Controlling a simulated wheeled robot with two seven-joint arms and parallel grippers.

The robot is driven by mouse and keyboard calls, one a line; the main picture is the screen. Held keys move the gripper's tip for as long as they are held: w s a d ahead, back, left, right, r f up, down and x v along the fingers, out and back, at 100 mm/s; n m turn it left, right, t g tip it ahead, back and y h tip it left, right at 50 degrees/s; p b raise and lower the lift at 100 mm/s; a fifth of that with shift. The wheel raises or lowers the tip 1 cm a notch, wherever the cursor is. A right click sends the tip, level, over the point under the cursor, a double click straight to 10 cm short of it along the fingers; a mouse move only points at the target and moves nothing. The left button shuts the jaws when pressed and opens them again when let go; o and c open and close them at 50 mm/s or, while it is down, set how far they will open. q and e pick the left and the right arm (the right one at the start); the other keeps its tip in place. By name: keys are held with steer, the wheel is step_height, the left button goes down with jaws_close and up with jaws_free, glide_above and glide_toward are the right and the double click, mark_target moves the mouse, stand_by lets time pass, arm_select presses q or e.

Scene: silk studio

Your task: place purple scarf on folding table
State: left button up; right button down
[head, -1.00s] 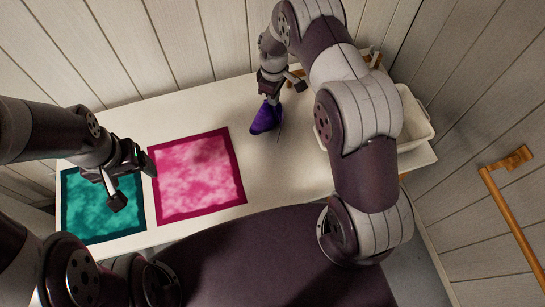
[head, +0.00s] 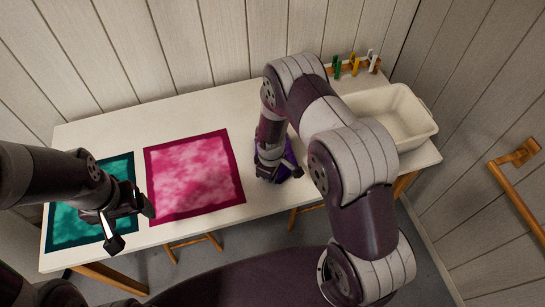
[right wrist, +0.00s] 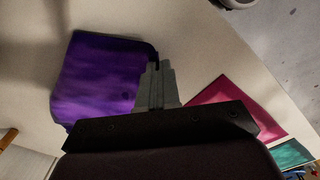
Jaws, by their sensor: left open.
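The purple scarf (head: 291,160) is partly hidden behind my right gripper (head: 268,175) in the head view. In the right wrist view the scarf (right wrist: 100,75) is a folded, roughly square piece close over the white table. My right gripper's fingers (right wrist: 156,85) are close together at the scarf's right edge and appear shut on it. The white folding table (head: 225,108) stands along the wall. My left gripper (head: 128,215) is open and empty above the teal scarf at the left.
A pink scarf (head: 195,175) with a dark border lies flat mid-table, and a teal scarf (head: 75,226) lies to its left. A white basin (head: 408,112) stands at the right end. Coloured pegs (head: 354,64) sit on a rail behind. The table's back strip is clear.

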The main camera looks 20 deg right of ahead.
steer(key=shift+s+a+f, duration=0.15)
steer(key=shift+s+f, duration=0.25)
steer(key=shift+f, duration=0.1)
steer(key=c, duration=0.9)
jaws_free()
